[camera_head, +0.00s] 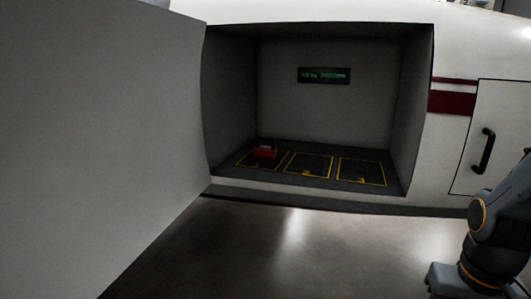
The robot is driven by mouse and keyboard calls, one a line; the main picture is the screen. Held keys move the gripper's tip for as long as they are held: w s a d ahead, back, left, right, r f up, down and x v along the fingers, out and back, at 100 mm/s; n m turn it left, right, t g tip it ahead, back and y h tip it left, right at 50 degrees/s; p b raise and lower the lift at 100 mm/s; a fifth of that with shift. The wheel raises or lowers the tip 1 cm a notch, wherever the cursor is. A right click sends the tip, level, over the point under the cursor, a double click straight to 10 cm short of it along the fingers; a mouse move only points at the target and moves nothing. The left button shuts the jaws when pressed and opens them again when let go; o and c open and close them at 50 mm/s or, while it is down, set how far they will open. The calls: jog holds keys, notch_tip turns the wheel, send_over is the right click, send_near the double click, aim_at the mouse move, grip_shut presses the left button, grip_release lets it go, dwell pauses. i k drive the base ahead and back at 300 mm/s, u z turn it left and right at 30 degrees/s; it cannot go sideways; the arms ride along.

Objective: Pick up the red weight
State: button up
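The red weight (264,152) is small, with a dark top part. It sits on the floor of an open compartment (324,211) in a white wall. It stands on the leftmost yellow-outlined square, close to the compartment's left side. My arm shows at the right edge of the view, outside the compartment and well apart from the weight. My gripper is not in view, so I cannot see its state.
Two more yellow-outlined squares (309,166) to the right are empty. A small display (324,75) hangs on the back wall. A large grey panel (100,130) fills the left. A closed door with a black handle (484,151) is right. The floor (290,250) in front is clear.

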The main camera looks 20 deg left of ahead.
aim_at(260, 152)
jog(key=u, duration=0.45)
jog(key=i, duration=1.25)
jog(key=u, duration=0.6)
